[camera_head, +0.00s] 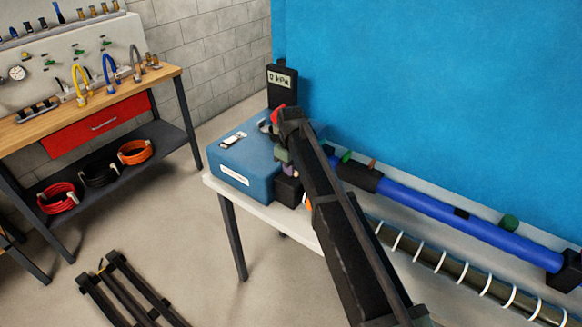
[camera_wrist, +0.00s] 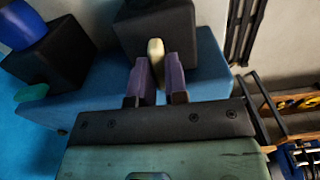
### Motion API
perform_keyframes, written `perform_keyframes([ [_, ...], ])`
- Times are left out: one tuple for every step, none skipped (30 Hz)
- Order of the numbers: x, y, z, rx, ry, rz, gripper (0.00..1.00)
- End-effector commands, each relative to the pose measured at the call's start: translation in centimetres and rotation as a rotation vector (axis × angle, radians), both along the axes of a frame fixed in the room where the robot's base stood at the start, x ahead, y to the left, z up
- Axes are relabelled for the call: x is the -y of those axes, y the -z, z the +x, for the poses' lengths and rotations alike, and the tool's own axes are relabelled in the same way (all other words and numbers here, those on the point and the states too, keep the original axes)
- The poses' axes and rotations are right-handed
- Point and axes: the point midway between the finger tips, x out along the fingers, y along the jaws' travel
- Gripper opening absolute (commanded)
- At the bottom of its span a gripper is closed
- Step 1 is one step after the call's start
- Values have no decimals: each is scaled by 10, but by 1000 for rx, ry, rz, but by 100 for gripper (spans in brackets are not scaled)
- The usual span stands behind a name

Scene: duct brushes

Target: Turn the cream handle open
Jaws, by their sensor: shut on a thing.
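In the wrist view, the cream handle (camera_wrist: 155,55) stands between the two purple fingers of my gripper (camera_wrist: 157,72), which is shut on it. The handle is in front of a dark block (camera_wrist: 155,28), and its lower part is hidden between the fingers. In the head view, my gripper (camera_head: 289,170) is at the right side of the blue box (camera_head: 238,168), beside a black block (camera_head: 287,191). My arm covers much of this area there, and I cannot make out the cream handle.
A ribbed hose (camera_head: 450,265) lies below. A black gauge box (camera_head: 282,87) stands behind the blue box.

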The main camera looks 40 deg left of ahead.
Motion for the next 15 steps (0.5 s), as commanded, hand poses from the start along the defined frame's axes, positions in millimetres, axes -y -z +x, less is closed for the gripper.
perform_keyframes([
  [0, 0, 0, -1, -17, -1, 0],
  [0, 0, 0, -1, -28, -1, 0],
  [0, 0, 0, -1, -41, -1, 0],
  [0, 0, 0, -1, -48, -1, 0],
  [0, 0, -1, -1, -55, -1, 0],
  [0, 0, -1, -1, -64, -1, 0],
  [0, 0, -1, -1, -68, -1, 0],
  [0, 0, -1, -1, -72, -1, 0],
  [0, 0, -1, -1, -76, -1, 0],
  [0, 0, -1, -1, -78, -1, 0],
  [0, 0, -1, -1, -79, -1, 0],
  [0, 0, -1, -1, -81, -1, 0],
  [0, 0, -1, -1, -81, -1, 0],
  [1, 0, -1, -1, -82, -1, 0],
  [0, 0, -1, -1, -82, -1, 0],
])
